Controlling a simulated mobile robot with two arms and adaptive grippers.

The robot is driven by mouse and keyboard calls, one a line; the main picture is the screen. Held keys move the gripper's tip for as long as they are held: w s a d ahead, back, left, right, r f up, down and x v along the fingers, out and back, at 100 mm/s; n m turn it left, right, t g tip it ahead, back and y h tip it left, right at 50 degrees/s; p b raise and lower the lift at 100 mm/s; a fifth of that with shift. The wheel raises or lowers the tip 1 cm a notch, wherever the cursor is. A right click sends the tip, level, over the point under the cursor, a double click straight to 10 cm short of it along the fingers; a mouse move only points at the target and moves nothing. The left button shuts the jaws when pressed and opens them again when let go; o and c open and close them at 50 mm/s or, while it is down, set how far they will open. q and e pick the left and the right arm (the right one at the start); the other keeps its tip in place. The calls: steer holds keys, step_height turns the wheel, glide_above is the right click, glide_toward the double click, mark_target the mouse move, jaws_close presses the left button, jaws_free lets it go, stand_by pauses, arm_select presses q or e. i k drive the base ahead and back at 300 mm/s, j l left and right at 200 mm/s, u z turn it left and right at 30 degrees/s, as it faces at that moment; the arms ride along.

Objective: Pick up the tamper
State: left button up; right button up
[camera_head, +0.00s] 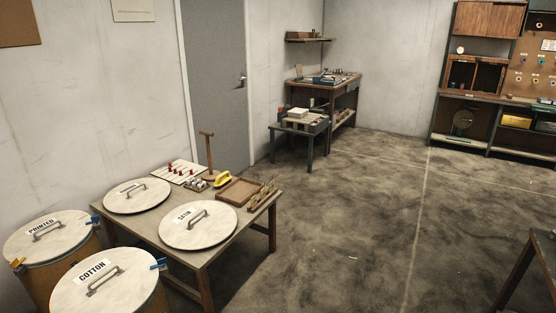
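A wooden T-handled tool (209,155), which looks like the tamper, stands upright near the back edge of the low wooden table (154,237). It has a crossbar at the top, a straight shaft and a wider foot. Small items in front partly hide its foot. Neither of my grippers is in view, so nothing shows them near the tool.
Two round lids with handles, one plain (125,206) and one marked SATIN (185,237), lie on the table. A yellow object (225,180), a wooden tray (232,199) and a pegged board (170,174) are near the tool. Lidded drums (75,305) stand at front left.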

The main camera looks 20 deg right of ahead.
mark_target(210, 175)
steer(key=z, duration=0.3)
steer(key=i+l+z, duration=0.3)
steer(key=i+z, duration=0.55)
steer(key=i, duration=0.2)
steer(key=i+z, duration=0.6)
steer(key=i, duration=1.85)
steer(key=i+j+u, duration=0.1)
steer(key=i+u, duration=0.3)
steer(key=i, duration=0.25)
steer(key=i+u, duration=0.35)
steer(key=i, duration=0.3)
steer(key=i+l+u, duration=0.4)
steer(key=i, duration=0.2)
steer(key=i+j+u, duration=0.15)
steer(key=i+u, duration=0.45)
steer(key=u, duration=0.25)
steer(key=i+u, duration=0.4)
steer(key=i+l+u, duration=0.2)
steer(key=u, duration=0.2)
steer(key=i+l+u, duration=0.25)
steer(key=u, duration=0.2)
